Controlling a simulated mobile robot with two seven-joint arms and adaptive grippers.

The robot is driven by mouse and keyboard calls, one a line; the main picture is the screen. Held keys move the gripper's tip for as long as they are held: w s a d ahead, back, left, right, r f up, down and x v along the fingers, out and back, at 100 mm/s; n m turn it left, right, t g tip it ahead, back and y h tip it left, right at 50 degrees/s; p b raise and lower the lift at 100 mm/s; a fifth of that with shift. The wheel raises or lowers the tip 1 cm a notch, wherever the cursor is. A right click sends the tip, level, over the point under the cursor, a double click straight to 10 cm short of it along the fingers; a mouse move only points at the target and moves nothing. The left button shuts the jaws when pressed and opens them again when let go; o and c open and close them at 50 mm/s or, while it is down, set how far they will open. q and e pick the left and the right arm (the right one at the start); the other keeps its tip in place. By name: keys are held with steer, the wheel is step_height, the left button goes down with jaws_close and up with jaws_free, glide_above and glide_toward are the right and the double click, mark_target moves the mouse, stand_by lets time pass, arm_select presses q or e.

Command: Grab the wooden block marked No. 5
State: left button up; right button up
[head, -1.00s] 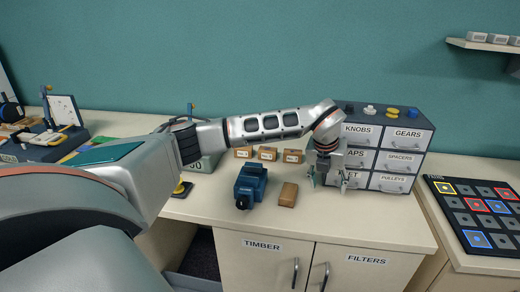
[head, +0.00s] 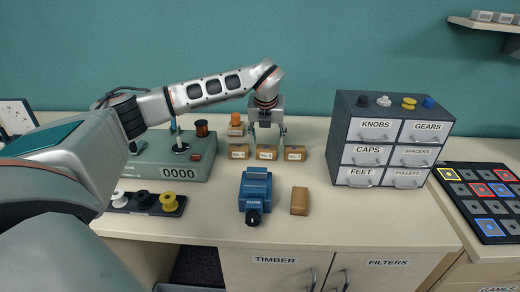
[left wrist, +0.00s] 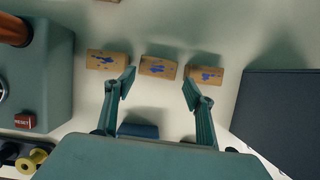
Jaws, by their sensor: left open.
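Three small wooden blocks stand in a row on the counter in the head view: left (head: 238,152), middle (head: 267,154) and right (head: 295,154). Each has a pale label too small to read. My left gripper (head: 267,137) is open and empty, pointing down over the middle block. In the left wrist view, blue marks show on the left block (left wrist: 107,60), middle block (left wrist: 158,67) and right block (left wrist: 205,75). The open fingertips (left wrist: 159,89) lie either side of the middle block's line, apart from it. My right gripper is not in view.
A blue device (head: 255,190) and a plain wooden block (head: 300,201) are in front. A drawer cabinet (head: 346,130) stands right; a grey-green box with a counter (head: 200,160) stands left. Another block (head: 236,130) sits behind the left one. Clear counter lies front right.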

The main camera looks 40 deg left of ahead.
mark_target(267, 148)
arm_select(q)
steer(key=x, duration=0.2)
steer(key=shift+w+a+f, duration=0.15)
steer(key=shift+f, duration=0.2)
steer(key=x, duration=0.5)
steer(key=shift+c, duration=0.3)
steer(key=c, duration=0.7)
